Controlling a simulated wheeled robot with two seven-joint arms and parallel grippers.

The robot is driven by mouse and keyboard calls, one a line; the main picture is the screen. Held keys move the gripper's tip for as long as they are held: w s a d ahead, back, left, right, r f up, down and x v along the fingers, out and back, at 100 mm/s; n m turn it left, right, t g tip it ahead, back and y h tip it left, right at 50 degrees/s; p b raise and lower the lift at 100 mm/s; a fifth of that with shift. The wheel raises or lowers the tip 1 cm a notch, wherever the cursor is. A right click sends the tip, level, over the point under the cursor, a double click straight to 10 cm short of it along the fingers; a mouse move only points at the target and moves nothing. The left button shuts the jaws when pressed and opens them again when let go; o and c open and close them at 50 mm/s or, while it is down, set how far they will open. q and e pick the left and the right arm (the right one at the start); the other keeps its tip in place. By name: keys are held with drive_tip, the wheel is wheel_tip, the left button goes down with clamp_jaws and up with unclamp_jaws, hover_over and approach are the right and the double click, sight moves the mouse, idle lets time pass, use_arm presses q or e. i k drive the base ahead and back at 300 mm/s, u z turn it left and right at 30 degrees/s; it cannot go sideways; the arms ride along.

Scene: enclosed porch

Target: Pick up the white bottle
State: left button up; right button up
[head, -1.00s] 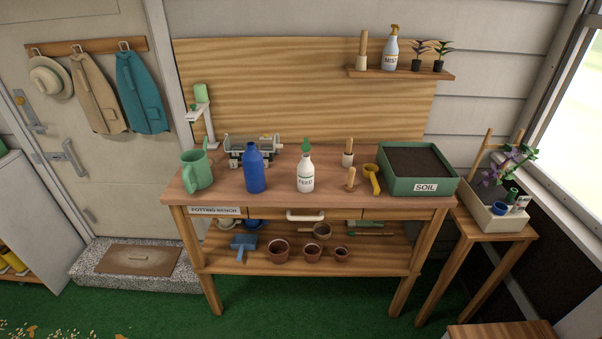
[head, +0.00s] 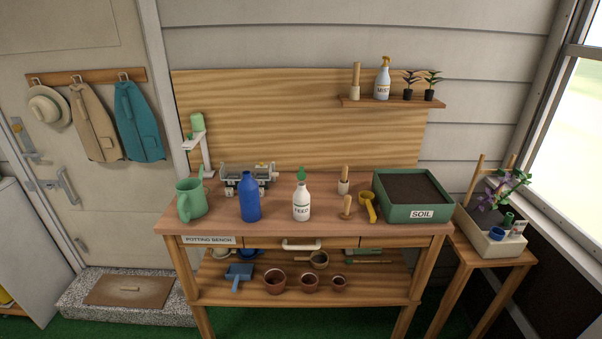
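The white bottle (head: 301,203) has a green nozzle and a label reading FEED. It stands upright on the potting bench top (head: 275,222), near the middle. A blue bottle (head: 250,198) stands to its left, with a gap between them. Neither of my grippers is in the head view, and nothing touches the white bottle.
A green watering can (head: 191,199) stands at the bench's left end. A wooden-handled tool (head: 347,207), a yellow scoop (head: 367,206) and a green soil tray (head: 411,197) are to the right. A wall shelf (head: 392,102) hangs above. The bench front before the bottle is clear.

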sight(301, 198)
drive_tip(key=u, duration=1.25)
drive_tip(key=i, duration=0.8)
drive_tip(key=u, duration=1.85)
drive_tip(key=i, duration=0.3)
drive_tip(key=z, duration=1.9)
